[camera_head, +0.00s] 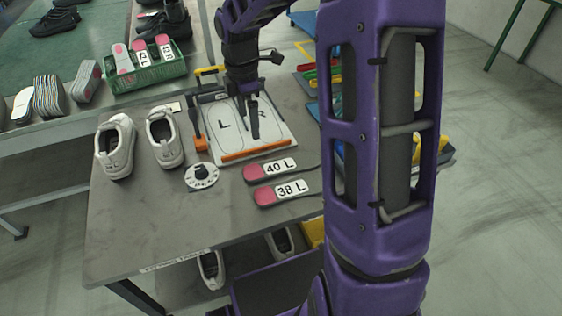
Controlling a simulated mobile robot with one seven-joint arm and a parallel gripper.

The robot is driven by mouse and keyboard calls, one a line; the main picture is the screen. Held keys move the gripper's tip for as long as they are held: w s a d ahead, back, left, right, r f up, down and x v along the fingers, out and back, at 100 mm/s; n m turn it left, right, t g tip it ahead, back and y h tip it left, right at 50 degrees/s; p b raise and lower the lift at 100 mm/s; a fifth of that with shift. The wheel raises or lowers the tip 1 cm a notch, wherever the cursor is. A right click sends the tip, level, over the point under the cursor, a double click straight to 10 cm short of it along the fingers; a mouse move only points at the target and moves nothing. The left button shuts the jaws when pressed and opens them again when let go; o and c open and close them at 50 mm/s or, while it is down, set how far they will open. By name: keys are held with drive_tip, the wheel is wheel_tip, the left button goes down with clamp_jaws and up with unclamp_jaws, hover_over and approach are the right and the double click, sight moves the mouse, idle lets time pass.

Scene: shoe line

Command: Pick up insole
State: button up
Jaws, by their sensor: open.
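My gripper (248,130) is open and empty, pointing down over a white board (207,141) with outlines marked L and R. Its height above the board is hard to judge. Two insoles with pink heels and white labels lie on the grey table (130,222) in front of the board: one marked 40 L (284,166) and, nearer, one marked 38 L (293,187). Both are apart from my gripper, and my purple arm passes close to their right ends. More labelled insoles (122,60) stand in a green crate (150,82) at the back left.
Two white shoes (116,148) (164,138) stand left of the board, near a round white dial (202,177). An orange-based tool (201,142) stands at the board's left edge. More insole stacks (50,97) lie far left. The table's front left area is clear.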

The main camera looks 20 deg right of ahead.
drive_tip(key=b, duration=0.4)
approach(256, 171)
wheel_tip(256, 171, down, 8)
drive_tip(key=shift+w+d+f, duration=0.1)
drive_tip(key=shift+d+f, duration=0.05)
drive_tip(key=shift+f, duration=0.1)
drive_tip(key=c, duration=1.3)
